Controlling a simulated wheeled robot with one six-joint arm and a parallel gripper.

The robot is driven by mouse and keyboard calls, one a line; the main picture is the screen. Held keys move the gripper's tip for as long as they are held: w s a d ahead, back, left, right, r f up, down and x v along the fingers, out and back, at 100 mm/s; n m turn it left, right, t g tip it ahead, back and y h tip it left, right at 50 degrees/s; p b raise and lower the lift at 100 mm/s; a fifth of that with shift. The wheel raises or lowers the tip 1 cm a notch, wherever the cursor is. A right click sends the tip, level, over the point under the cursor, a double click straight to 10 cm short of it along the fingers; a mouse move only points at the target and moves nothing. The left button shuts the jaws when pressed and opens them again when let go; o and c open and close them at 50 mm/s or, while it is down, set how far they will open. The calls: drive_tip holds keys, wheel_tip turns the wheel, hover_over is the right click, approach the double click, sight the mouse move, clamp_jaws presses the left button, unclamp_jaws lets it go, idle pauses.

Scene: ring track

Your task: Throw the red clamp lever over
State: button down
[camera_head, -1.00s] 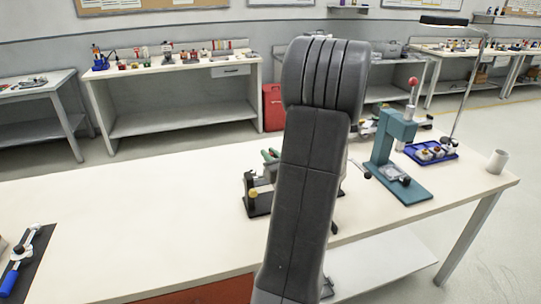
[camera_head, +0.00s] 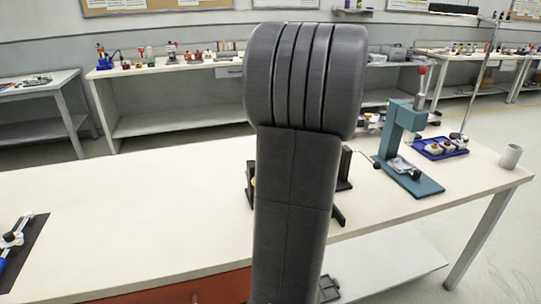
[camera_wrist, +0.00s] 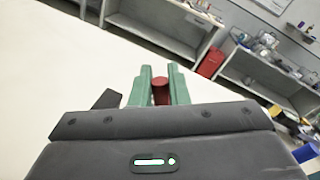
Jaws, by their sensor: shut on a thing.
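My gripper (camera_wrist: 160,72) shows in the wrist view with its two green fingers close together, shut on a red piece (camera_wrist: 160,92) between them. This piece looks like the grip of the red clamp lever; the rest of the lever is hidden behind the gripper body. In the head view my arm covers the gripper and the lever. Parts of a black fixture (camera_head: 345,168) show on either side of the arm, on the white bench (camera_head: 130,225). Whether the lever belongs to this fixture cannot be seen.
A teal press (camera_head: 403,140) with a red-knobbed lever stands right of my arm. The bench's left middle is clear.

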drive_tip(key=n+b, duration=0.1)
drive_tip(key=a+f+n+b, duration=0.1)
drive_tip(key=b, duration=0.1)
drive_tip(key=n+b, duration=0.1)
drive_tip(key=shift+s+a+f+h, duration=0.2)
drive_tip(key=shift+s+f+h, duration=0.1)
drive_tip(key=shift+h, duration=0.1)
drive_tip(key=n+b, duration=0.2)
drive_tip(key=b, duration=0.1)
drive_tip(key=shift+a+f, duration=0.2)
drive_tip(key=shift+a, duration=0.1)
drive_tip(key=shift+h, duration=0.3)
drive_tip(key=c, duration=1.5)
unclamp_jaws()
drive_tip(key=shift+o, duration=0.2)
drive_tip(key=p+v, duration=0.1)
drive_tip(key=v, duration=1.3)
